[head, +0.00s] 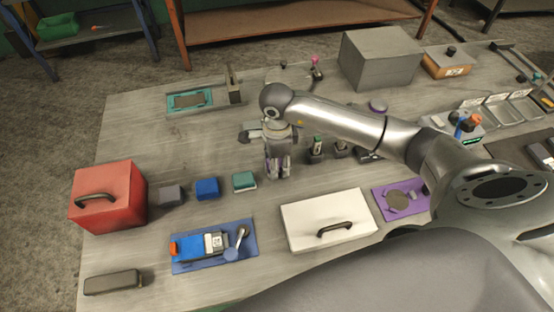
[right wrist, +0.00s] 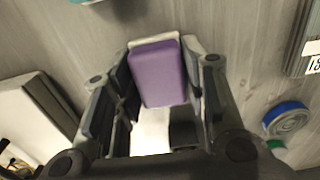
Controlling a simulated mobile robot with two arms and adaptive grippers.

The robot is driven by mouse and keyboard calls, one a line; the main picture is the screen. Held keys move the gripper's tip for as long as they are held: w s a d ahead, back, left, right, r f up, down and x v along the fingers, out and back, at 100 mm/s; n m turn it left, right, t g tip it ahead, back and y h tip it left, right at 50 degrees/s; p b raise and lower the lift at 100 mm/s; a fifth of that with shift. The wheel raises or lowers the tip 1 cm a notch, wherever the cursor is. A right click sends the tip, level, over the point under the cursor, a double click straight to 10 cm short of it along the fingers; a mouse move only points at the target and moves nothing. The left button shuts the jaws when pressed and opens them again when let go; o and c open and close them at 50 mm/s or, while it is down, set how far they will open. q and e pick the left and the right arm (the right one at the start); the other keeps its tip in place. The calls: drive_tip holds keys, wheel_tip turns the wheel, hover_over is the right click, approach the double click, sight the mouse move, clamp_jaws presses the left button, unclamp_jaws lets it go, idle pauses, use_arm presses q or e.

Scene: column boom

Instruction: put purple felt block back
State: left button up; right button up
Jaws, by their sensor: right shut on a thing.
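In the right wrist view, the purple felt block (right wrist: 158,73), with a pale layer along its edge, sits between the fingers of my right gripper (right wrist: 158,95). The gripper is shut on it. In the head view, my right gripper (head: 278,170) points down over the table, just right of the teal block (head: 244,180); the purple block is mostly hidden there. The teal block, a blue block (head: 207,188) and a dark grey block (head: 172,194) stand in a spaced row. I cannot tell whether the purple block touches the table. My left gripper is not in view.
A red box (head: 108,196) stands left of the row. A white box with a dark handle (head: 328,218) is in front of my right gripper. A blue mat (head: 190,265) with tools lies in front of the row. Small dark holders (head: 316,154) stand close on the right.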

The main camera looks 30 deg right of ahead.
drive_tip(key=shift+f, duration=0.15)
drive_tip(key=o, duration=1)
drive_tip(key=shift+r, duration=0.3)
wheel_tip(320, 180, up, 12)
drive_tip(key=b, duration=0.3)
drive_tip(key=shift+f, duration=0.1)
